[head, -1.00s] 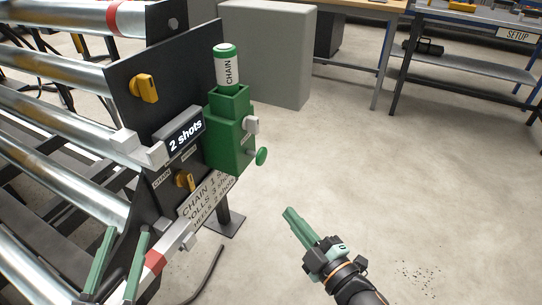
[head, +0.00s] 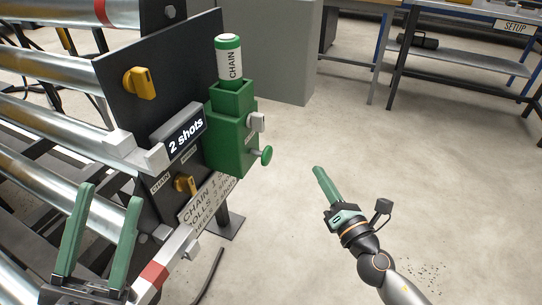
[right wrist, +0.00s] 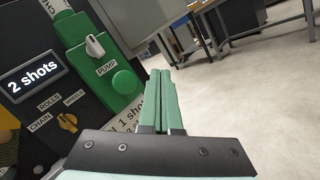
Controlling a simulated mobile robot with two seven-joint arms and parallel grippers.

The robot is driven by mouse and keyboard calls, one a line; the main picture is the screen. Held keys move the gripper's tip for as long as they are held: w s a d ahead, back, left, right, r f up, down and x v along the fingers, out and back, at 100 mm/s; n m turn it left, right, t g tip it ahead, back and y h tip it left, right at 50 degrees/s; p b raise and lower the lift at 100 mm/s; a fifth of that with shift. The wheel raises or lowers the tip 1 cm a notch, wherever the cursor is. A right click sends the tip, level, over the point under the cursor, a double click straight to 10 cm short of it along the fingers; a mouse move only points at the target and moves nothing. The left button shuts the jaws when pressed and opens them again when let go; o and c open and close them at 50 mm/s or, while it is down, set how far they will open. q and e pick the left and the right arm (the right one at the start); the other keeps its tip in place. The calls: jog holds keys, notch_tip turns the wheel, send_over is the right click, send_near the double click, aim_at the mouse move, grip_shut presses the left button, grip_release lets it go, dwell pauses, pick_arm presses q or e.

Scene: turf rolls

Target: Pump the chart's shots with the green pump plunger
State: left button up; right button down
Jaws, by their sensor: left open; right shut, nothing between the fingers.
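The green pump box (head: 231,128) is mounted on the black panel, with a white cartridge labelled CHAIN (head: 229,62) standing in its top. Its round green plunger (head: 266,155) sticks out to the right; in the right wrist view the plunger (right wrist: 125,81) sits below the PUMP label. The display (head: 186,138) reads "2 shots". The chart (head: 207,201) below is partly legible, its first line starting CHAIN 1. My right gripper (head: 318,170) is shut and empty, right of the plunger and apart from it. My left gripper (head: 108,190) is open and empty at lower left, before the rollers.
A yellow knob (head: 139,83) is on the upper panel. A yellow selector (head: 185,184) sits below the display, by CHAIN and other labels. A grey lever (right wrist: 95,45) is above the plunger. Metal rollers (head: 45,125) fill the left.

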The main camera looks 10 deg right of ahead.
aim_at(267, 156)
pick_arm(q)
jog(key=w+f+n+y, duration=0.2)
jog(key=w+f+n+y+p, duration=0.1)
jog(key=y, duration=0.1)
jog(key=shift+w+a+f, duration=0.15)
jog(key=shift+a+f, duration=0.1)
jog(key=shift+f, duration=0.1)
pick_arm(e)
jog(key=w+a, duration=0.5)
jog(key=a, duration=0.2)
jog(key=shift+a, duration=0.15)
pick_arm(q)
jog(key=shift+r, duration=0.1)
dwell(0.6)
pick_arm(e)
jog(key=shift+a, duration=0.15)
dwell(0.6)
jog(key=shift+w+a, duration=0.2)
